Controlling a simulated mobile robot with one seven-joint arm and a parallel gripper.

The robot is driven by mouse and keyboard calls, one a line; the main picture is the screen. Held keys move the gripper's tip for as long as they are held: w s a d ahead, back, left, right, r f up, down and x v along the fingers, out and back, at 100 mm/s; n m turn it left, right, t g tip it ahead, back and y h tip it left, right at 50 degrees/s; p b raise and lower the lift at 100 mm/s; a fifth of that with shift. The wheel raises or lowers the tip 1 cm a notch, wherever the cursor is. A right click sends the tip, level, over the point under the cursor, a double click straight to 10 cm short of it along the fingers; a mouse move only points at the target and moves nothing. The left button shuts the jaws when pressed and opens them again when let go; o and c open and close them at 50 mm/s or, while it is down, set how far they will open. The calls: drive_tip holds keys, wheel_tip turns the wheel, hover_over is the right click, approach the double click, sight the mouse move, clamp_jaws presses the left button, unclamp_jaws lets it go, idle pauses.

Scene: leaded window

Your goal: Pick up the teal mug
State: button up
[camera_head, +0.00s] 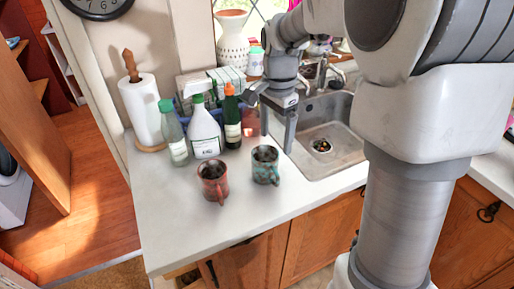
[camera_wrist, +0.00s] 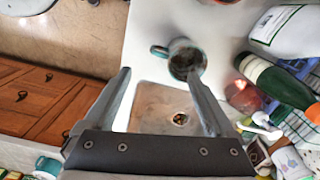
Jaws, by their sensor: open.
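The teal mug (camera_head: 265,167) stands upright on the white counter, left of the sink, with its handle toward the front. It also shows in the wrist view (camera_wrist: 187,61), seen from above, its handle to the left and its inside dark. My gripper (camera_head: 277,140) is above the counter by the sink's left edge, behind the mug in the head view. Its two fingers are spread apart with nothing between them. In the wrist view my gripper (camera_wrist: 159,72) has its right fingertip overlapping the mug's lower edge; I cannot tell whether they touch.
A reddish mug (camera_head: 213,182) stands left of the teal one. A white spray bottle (camera_head: 205,132), a green-capped bottle (camera_head: 174,136) and a dark orange-capped bottle (camera_head: 232,120) stand behind. A paper towel roll (camera_head: 140,108) is at the left. The sink (camera_head: 335,145) is to the right. The front counter is clear.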

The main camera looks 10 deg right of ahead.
hover_over(274, 183)
wheel_tip(274, 183, down, 10)
drive_tip(key=shift+s+a+f+b, duration=0.1)
drive_tip(key=shift+a+f+b, duration=0.05)
drive_tip(key=shift+b, duration=0.2)
drive_tip(key=shift+f, duration=3.05)
clamp_jaws()
